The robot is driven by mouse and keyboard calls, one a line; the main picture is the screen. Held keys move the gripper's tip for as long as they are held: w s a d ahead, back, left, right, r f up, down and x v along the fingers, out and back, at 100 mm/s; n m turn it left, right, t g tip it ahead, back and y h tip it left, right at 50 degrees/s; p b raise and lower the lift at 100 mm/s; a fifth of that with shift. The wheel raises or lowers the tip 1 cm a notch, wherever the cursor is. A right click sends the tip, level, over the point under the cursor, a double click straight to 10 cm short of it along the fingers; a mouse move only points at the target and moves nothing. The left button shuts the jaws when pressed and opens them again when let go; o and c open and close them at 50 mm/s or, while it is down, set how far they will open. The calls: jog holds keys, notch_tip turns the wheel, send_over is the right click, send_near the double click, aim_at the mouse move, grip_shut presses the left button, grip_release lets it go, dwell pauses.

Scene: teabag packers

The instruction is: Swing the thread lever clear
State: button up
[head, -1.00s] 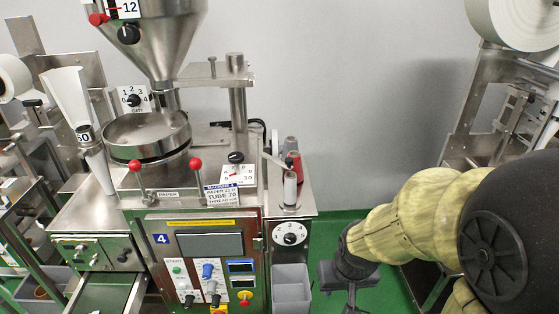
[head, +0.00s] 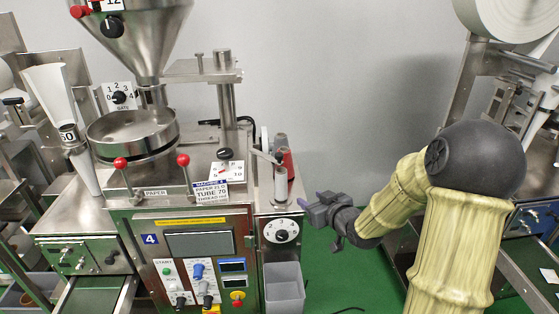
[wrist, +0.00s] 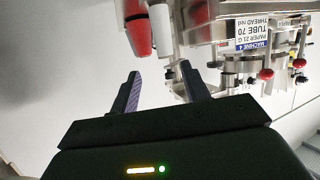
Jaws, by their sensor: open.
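A thin metal arm (head: 264,157), which looks like the thread lever, reaches over a white thread spool (head: 281,184) on the right side of machine 4. A red thread cone (head: 287,164) stands behind the spool. My gripper (head: 308,205) is open and empty, just right of the spool and apart from it. In the wrist view my open fingers (wrist: 161,76) point toward the machine. The red cone (wrist: 137,30) and white spool (wrist: 161,28) show beyond them, upside down. I cannot clearly make out the lever in that view.
A numbered dial (head: 281,231) sits below the spool, above a grey bin (head: 284,288). The steel pan (head: 133,131) and two red-knobbed levers are to the left. Another machine with a paper roll (head: 505,20) stands at right. Green floor (head: 340,285) is open between them.

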aim_at(282, 159)
jog(key=r+t+y, duration=0.1)
jog(key=w+r+t+y, duration=0.1)
jog(key=r+y, duration=0.1)
jog(key=shift+w+d+r+n+t, duration=0.15)
jog(key=shift+w+r+n+t, duration=0.15)
jog(key=shift+w+n+t, duration=0.1)
jog(key=p+x, duration=0.4)
jog(key=x, duration=1.3)
jog(key=shift+w, duration=0.1)
grip_shut()
